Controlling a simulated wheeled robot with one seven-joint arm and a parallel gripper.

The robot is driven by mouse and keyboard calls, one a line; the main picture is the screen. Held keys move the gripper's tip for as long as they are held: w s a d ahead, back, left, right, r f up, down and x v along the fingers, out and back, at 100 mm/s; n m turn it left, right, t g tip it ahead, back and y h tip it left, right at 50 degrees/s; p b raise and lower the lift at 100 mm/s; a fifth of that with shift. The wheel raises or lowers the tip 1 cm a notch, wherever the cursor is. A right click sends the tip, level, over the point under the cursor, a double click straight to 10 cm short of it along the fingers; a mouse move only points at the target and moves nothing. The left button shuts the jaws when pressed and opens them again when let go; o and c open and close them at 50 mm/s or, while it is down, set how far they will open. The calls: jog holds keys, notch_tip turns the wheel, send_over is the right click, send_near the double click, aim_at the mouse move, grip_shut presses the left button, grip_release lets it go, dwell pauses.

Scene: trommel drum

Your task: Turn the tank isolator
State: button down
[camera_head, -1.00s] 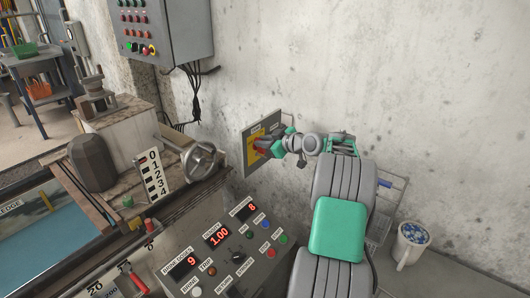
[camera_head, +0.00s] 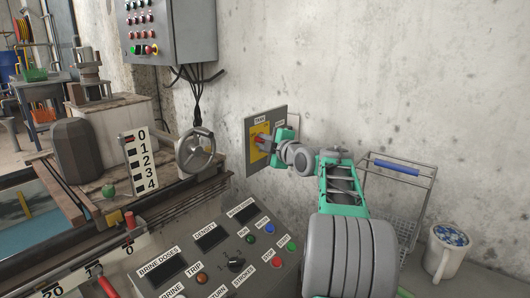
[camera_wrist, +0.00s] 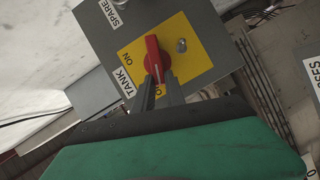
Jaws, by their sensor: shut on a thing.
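The tank isolator is a red handle (camera_wrist: 153,58) on a yellow square (camera_wrist: 185,68), set in a grey plate (camera_wrist: 96,40) labelled TANK and SPARE. In the head view the plate (camera_head: 250,165) is on the concrete wall, right of the handwheel. My gripper (camera_wrist: 160,82) is shut on the lower end of the handle in the wrist view; its fingers hide part of the lettering below. An ON mark shows left of the handle. In the head view my gripper (camera_head: 269,143) reaches the plate from the right and covers part of it.
A sloping control panel (camera_head: 204,268) with buttons and dark displays lies below the plate. A handwheel (camera_head: 195,151) and a numbered scale (camera_head: 140,160) stand to its left. A grey control box (camera_head: 170,30) hangs above. A wire rack (camera_head: 400,185) and a white bucket (camera_head: 445,255) are at right.

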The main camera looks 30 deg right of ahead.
jog(key=shift+f+n+t, duration=0.3)
jog(key=shift+n+t, duration=0.05)
jog(key=shift+n, duration=0.4)
jog(key=shift+f+n+t, duration=0.25)
jog(key=shift+n+t, duration=0.1)
jog(key=shift+n, duration=0.4)
jog(key=c, duration=1.4)
grip_release()
jog(key=s, duration=0.2)
jog(key=s+p, duration=0.1)
jog(key=s, duration=0.5)
jog(key=shift+a, duration=0.25)
